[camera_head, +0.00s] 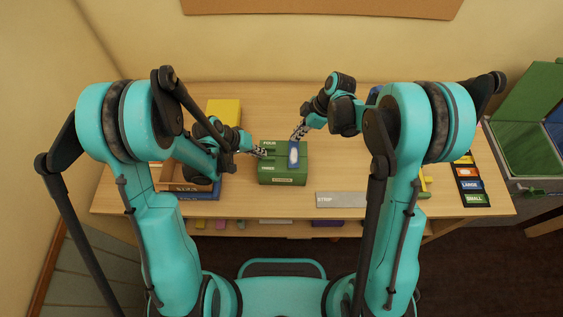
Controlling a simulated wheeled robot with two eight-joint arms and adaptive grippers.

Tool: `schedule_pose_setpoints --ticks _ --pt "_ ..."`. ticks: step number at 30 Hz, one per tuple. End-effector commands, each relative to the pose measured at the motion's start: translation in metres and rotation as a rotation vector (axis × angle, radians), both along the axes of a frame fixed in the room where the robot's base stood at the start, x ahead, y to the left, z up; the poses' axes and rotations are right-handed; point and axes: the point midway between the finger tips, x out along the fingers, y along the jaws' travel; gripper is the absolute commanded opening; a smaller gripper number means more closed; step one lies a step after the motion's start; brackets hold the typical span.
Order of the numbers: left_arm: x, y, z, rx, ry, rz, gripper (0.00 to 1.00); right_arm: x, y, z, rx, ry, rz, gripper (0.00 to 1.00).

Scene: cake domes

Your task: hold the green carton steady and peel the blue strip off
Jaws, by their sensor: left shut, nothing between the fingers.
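The green carton (285,178) stands near the middle of the table, with white labels on its top and front. The blue strip (294,155) lies on the right part of its top and has a pale patch in its middle. My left gripper (264,154) is at the carton's left top edge, its fingers shut and empty. I cannot tell whether it touches the carton. My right gripper (296,138) points down just behind the strip's far end. Its fingers are too small to tell whether they are open or shut, or touch the strip.
A grey plate marked STRIP (341,199) lies right of the carton at the table's front. A yellow block (224,111) stands behind my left gripper. A brown tray (176,183) is at the left, partly behind my arm. A black label board (469,183) is at the right.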

Motion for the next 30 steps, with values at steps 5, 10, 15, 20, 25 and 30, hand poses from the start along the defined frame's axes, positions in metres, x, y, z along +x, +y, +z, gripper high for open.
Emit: schedule_pose_setpoints --ticks 5,10,15,20,25,30 --pt "0.000 0.000 -0.001 0.002 0.001 -0.001 0.00 0.000 0.000 0.001 0.000 0.000 0.000 0.00" --pt "0.000 0.000 -0.001 0.002 0.001 -0.001 0.00 0.000 0.000 0.012 0.000 0.000 0.000 0.00" --pt "0.000 0.000 -0.001 0.002 0.001 -0.001 0.00 0.000 0.000 0.027 0.000 0.000 0.000 0.00" --pt "0.000 0.000 -0.001 0.002 0.001 -0.001 0.00 0.000 0.000 0.040 0.000 0.000 0.000 0.00" --pt "0.000 0.000 -0.001 0.002 0.001 -0.001 0.00 0.000 0.000 0.049 0.000 0.000 0.000 0.00" --pt "0.000 0.000 -0.001 0.002 0.001 0.000 0.00 0.000 0.000 0.050 0.000 0.000 0.000 0.00"
